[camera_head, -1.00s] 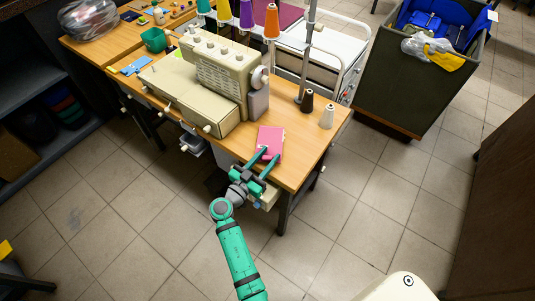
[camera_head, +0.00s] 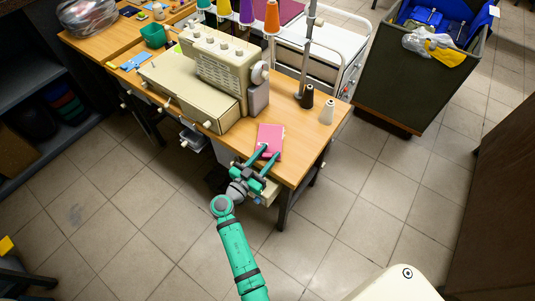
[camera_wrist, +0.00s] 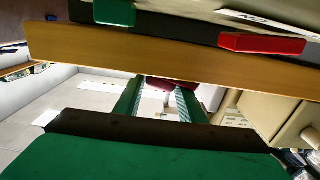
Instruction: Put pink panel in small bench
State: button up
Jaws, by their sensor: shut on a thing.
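The pink panel (camera_head: 270,136) is a flat pink rectangle over the front right part of the wooden sewing table (camera_head: 303,148). My gripper (camera_head: 269,152) reaches in from the front edge with its two green fingers at the panel's near end, shut on it. In the wrist view, a dark red-pink piece (camera_wrist: 172,85) shows between the tips of my gripper (camera_wrist: 160,90); most of it is hidden. I cannot tell whether the panel rests on the tabletop or is slightly above it. No separate small bench can be made out.
A beige sewing machine (camera_head: 215,65) stands left of the panel. A black thread cone (camera_head: 307,97) and a white one (camera_head: 327,111) stand at the right edge. A large bin (camera_head: 400,85) stands behind right. The tiled floor (camera_head: 340,220) in front is clear.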

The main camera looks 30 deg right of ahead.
jog(key=shift+f, duration=0.35)
jog(key=o, duration=2.1)
jog(key=shift+a, duration=0.15)
jog(key=shift+s+a+r, duration=0.3)
jog(key=shift+a+r, duration=0.05)
jog(key=shift+a, duration=0.35)
jog(key=shift+s+a+r, duration=0.3)
jog(key=shift+s+a, duration=0.05)
jog(key=shift+a, duration=0.4)
jog(key=shift+s+a+r, duration=0.3)
jog(key=shift+a+r, duration=0.05)
jog(key=shift+a, duration=0.35)
jog(key=v, duration=1.1)
jog(key=shift+f, duration=0.1)
